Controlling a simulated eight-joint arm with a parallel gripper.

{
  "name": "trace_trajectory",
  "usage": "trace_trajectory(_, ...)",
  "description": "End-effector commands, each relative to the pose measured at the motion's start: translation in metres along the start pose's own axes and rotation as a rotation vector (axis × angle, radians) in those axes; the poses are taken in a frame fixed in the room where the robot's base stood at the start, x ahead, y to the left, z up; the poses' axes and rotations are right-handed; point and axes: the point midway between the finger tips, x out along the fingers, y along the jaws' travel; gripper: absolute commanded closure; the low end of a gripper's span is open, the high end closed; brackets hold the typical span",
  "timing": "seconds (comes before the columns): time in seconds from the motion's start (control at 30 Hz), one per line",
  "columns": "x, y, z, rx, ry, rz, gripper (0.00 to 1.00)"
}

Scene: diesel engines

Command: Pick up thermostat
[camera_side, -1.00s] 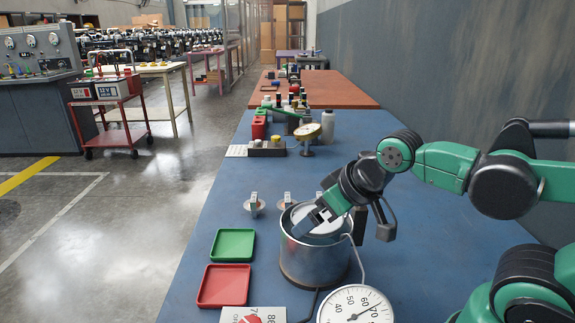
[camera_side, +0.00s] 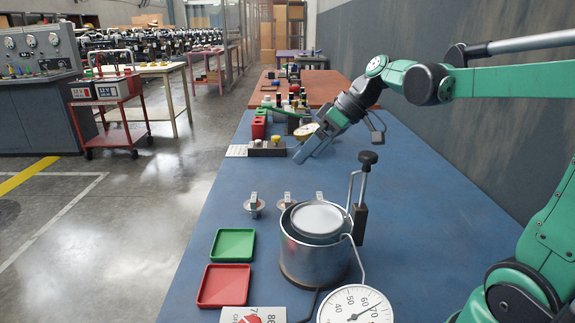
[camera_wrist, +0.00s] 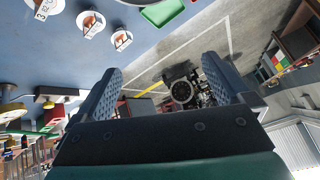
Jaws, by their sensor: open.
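Three small round thermostats with upright tags stand in a row on the blue bench: a left one (camera_side: 254,205), a middle one (camera_side: 287,202) and a right one (camera_side: 319,197), partly hidden behind the metal pot. In the wrist view they show at the upper left, as one (camera_wrist: 45,8), another (camera_wrist: 90,24) and a third (camera_wrist: 121,39). My gripper (camera_side: 303,157) is beyond the row, farther along the bench, tilted down and to the left. In the wrist view its two fingers (camera_wrist: 163,72) are spread with nothing between them.
The metal pot (camera_side: 308,258) stands in front of the thermostats, with a black-knobbed lever (camera_side: 366,175) beside it. Green (camera_side: 233,244) and red (camera_side: 223,286) trays lie at left, a dial gauge (camera_side: 355,308) in front. Bottles and blocks stand near my gripper. The bench's right side is clear.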

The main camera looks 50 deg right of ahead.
Motion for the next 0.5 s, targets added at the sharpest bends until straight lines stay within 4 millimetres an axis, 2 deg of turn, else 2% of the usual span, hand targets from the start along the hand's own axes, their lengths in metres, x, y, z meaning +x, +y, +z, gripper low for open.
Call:
trace_trajectory(0.03,-0.002,0.017,-0.004,-0.022,0.034,-0.032,0.03)
trace_trajectory(0.23,-0.016,0.086,-0.005,-0.215,0.257,-0.155,0.03)
trace_trajectory(0.4,-0.037,0.143,0.017,-0.431,0.503,-0.161,0.03)
trace_trajectory(0.43,-0.028,0.146,0.024,-0.449,0.516,-0.164,0.03)
trace_trajectory(0.5,0.002,0.151,0.042,-0.447,0.507,-0.169,0.03)
